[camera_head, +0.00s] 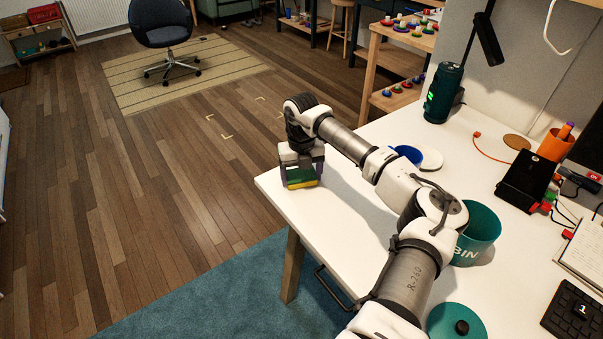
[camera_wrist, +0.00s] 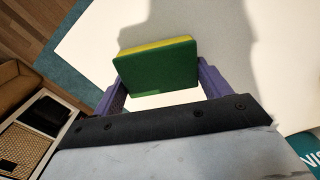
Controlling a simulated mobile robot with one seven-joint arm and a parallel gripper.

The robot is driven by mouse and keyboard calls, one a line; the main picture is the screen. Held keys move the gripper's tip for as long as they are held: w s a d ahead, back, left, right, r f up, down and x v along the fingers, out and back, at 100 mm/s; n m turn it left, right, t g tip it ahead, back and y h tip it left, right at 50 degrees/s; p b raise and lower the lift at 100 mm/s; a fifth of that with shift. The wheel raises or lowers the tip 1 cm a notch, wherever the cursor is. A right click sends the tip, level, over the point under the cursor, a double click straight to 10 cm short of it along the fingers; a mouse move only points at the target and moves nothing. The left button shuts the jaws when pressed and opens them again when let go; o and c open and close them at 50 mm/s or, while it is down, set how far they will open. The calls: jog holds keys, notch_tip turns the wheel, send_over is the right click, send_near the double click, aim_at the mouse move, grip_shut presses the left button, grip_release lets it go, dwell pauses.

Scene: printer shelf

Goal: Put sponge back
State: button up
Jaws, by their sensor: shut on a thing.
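The sponge (camera_wrist: 158,68) is green on its broad face and yellow along one edge. In the wrist view it sits between the two purple fingers of my gripper (camera_wrist: 160,85), which is shut on it. In the head view the sponge (camera_head: 302,184) shows below my gripper (camera_head: 301,175), at the far left corner of the white table (camera_head: 330,223). I cannot tell whether the sponge touches the tabletop or is just above it.
A teal bin (camera_head: 480,232) stands on the table right of my arm, with a teal lid (camera_head: 440,325) nearer. A blue-and-white round item (camera_head: 410,155) lies behind my arm. A dark green speaker-like cylinder (camera_head: 443,92) stands at the back. The table's left front surface is clear.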

aim_at(301, 176)
jog(key=shift+f, duration=0.1)
jog(key=o, duration=0.9)
notch_tip(301, 176, up, 12)
jog(key=shift+r+b, duration=0.2)
jog(key=shift+b, duration=1)
